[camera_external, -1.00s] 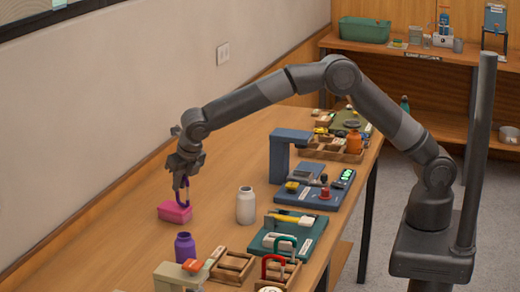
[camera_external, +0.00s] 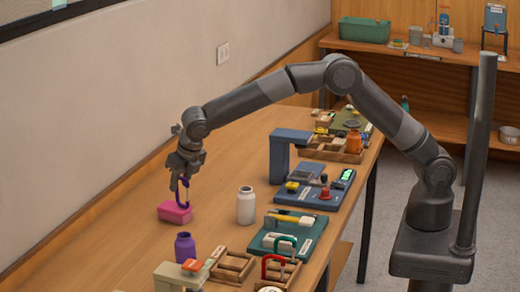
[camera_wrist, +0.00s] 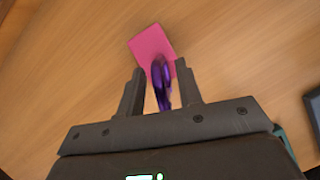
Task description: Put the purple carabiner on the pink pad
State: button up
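The pink pad (camera_external: 174,212) lies on the wooden table near the wall; it also shows in the wrist view (camera_wrist: 148,42). The purple carabiner (camera_external: 184,195) is upright with its lower end at the pad, apparently touching it. In the wrist view the carabiner (camera_wrist: 160,75) looks blurred and overlaps the pad's near edge. My gripper (camera_external: 180,182) is just above the pad, around the upper part of the carabiner. In the wrist view its fingers (camera_wrist: 160,82) are apart, with a narrow gap on each side of the carabiner, so it looks open.
A white bottle (camera_external: 246,206) stands right of the pad and a purple bottle (camera_external: 185,248) in front of it. Wooden trays (camera_external: 232,268), a teal board (camera_external: 290,238) and a blue stand (camera_external: 288,152) fill the table's right side. Table left of the pad is clear.

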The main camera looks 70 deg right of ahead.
jog(key=v, duration=1.1)
jog(key=s+d+r+m, duration=0.7)
jog(key=s+d+r, duration=0.1)
jog(key=s+d, duration=0.15)
jog(key=s+d+r+m+t+y, duration=0.1)
jog(key=s+d+m, duration=0.7)
jog(key=s, duration=0.3)
jog(key=s+d+r+m, duration=0.1)
jog(key=s+d+m, duration=0.7)
jog(key=s, duration=0.2)
jog(key=s+d+f+m, duration=0.1)
jog(key=s+f+m, duration=0.2)
jog(key=s+m, duration=0.1)
jog(key=s+d+f+m, duration=0.2)
jog(key=s+f+m, duration=0.1)
jog(key=s, duration=0.4)
jog(key=shift+s+d+m+t+y, duration=0.2)
jog(key=shift+d+m+t+y, duration=0.15)
jog(key=shift+m, duration=0.35)
jog(key=shift+a, duration=0.1)
